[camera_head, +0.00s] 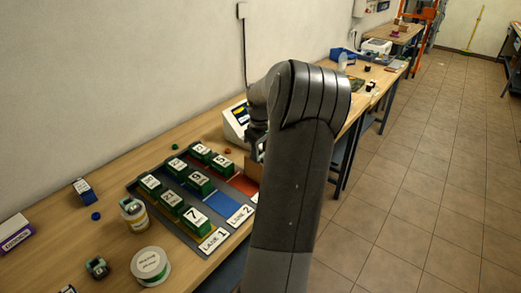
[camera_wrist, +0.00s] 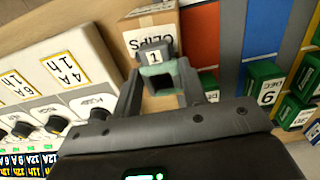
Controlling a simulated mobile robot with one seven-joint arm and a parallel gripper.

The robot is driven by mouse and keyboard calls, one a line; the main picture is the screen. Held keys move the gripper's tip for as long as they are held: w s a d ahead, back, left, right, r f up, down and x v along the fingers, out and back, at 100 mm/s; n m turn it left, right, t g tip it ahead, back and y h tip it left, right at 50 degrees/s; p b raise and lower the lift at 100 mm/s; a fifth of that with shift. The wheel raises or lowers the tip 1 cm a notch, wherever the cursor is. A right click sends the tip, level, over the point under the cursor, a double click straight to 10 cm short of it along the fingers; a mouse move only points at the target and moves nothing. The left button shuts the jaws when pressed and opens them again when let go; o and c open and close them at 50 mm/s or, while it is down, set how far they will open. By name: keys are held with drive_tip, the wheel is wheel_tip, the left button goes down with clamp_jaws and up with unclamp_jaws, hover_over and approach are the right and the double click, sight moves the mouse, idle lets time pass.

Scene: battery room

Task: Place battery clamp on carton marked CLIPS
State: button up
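The battery clamp (camera_wrist: 155,66), grey and teal with a white tag reading 1, sits between the fingertips of my gripper (camera_wrist: 160,88) in the wrist view. The fingers close on its two sides. The brown carton (camera_wrist: 130,24) with a white CLIPS label lies behind the clamp, at the top of that view. The clamp covers part of the carton and its label; I cannot tell whether they touch. In the head view, a brown side of the carton (camera_head: 253,167) shows beside my arm. My arm hides most of the gripper there, and the clamp is not clear.
A charger (camera_wrist: 60,75) with knobs stands left of the carton in the wrist view. A lane board (camera_head: 213,222) with several green numbered batteries lies left of my arm in the head view. Another small clamp-like item (camera_head: 97,267), a jar (camera_head: 134,214) and a round tub (camera_head: 150,266) stand nearer.

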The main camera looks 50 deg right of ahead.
drive_tip(key=o, duration=0.4)
drive_tip(key=shift+r, duration=0.1)
wheel_tip(320, 180, up, 13)
drive_tip(key=shift+f, duration=0.1)
idle(0.3)
drive_tip(key=w+a+r+t+h, duration=0.1)
drive_tip(key=w+a+r, duration=0.15)
drive_tip(key=a, duration=1.05)
drive_tip(key=w+a+r+h, duration=0.1)
drive_tip(key=a+r, duration=0.2)
drive_tip(key=a, duration=0.9)
drive_tip(key=s+a+f+t, duration=0.1)
drive_tip(key=s+a, duration=0.4)
drive_tip(key=a, duration=0.2)
drive_tip(key=s+a+f+t+y, duration=0.1)
drive_tip(key=s+a+f+t, duration=0.1)
drive_tip(key=s+a, duration=0.3)
drive_tip(key=s+a+f+t+y, duration=0.1)
drive_tip(key=s+a+f, duration=0.1)
drive_tip(key=s+a, duration=0.3)
drive_tip(key=shift+a+t, duration=0.3)
drive_tip(key=shift+a, duration=1.9)
